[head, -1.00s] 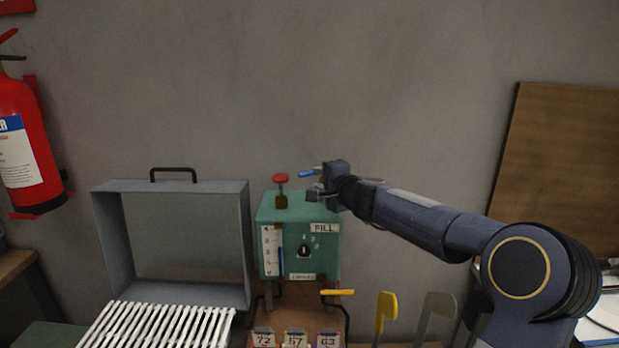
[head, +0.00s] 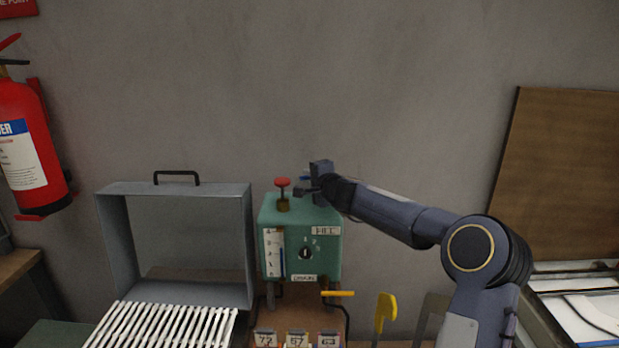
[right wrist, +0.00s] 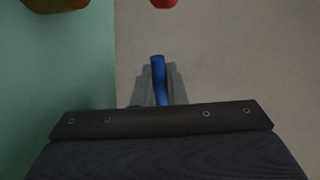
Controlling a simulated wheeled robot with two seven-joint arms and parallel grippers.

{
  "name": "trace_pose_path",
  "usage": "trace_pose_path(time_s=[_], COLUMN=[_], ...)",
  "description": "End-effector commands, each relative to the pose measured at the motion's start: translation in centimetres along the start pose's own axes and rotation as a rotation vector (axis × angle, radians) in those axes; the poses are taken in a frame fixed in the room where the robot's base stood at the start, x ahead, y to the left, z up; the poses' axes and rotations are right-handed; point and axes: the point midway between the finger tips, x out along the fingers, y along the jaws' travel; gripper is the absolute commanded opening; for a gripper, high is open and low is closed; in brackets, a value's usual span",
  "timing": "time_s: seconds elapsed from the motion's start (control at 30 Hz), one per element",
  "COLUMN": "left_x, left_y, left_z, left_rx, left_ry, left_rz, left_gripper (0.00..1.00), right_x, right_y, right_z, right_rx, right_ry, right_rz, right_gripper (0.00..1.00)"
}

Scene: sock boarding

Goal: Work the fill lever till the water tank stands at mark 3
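The water tank (head: 330,262) is a green box labelled FILL, standing against the wall. The white gauge (head: 268,262) on its front left has a blue column that tops out somewhere between its lower and upper marks; the exact mark is too small to read. The fill lever (head: 305,177) has a blue handle at the tank's upper right; it also shows in the right wrist view (right wrist: 158,72). My right gripper (head: 309,181) is at this handle. Its grey fingers flank the blue closely and look shut on it, hiding part of it. My left gripper is not in view.
A red knob (head: 282,183) stands on the tank top, close left of my right gripper. A yellow handle (head: 338,293) juts out below the tank. A grey open case (head: 103,235) and a white slatted rack (head: 160,326) are at left.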

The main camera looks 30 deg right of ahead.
Motion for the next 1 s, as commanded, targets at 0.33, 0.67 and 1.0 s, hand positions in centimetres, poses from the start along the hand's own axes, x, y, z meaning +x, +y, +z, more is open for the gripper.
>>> trace_pose_path(time_s=[0.33, 0.67, 1.0], left_x=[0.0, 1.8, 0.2], left_y=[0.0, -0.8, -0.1], left_z=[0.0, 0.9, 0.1], left_rx=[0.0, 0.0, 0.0], left_ry=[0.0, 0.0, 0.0], left_rz=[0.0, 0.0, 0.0], left_gripper=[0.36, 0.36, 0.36], right_x=[0.0, 1.3, 2.2], right_y=[0.0, -0.1, -0.5], right_z=[0.0, 0.4, -0.4], right_rx=[0.0, 0.044, 0.093], right_ry=[0.0, 0.226, 0.47], right_rz=[0.0, 0.001, 0.002], right_gripper=[0.0, 0.0, 0.0])
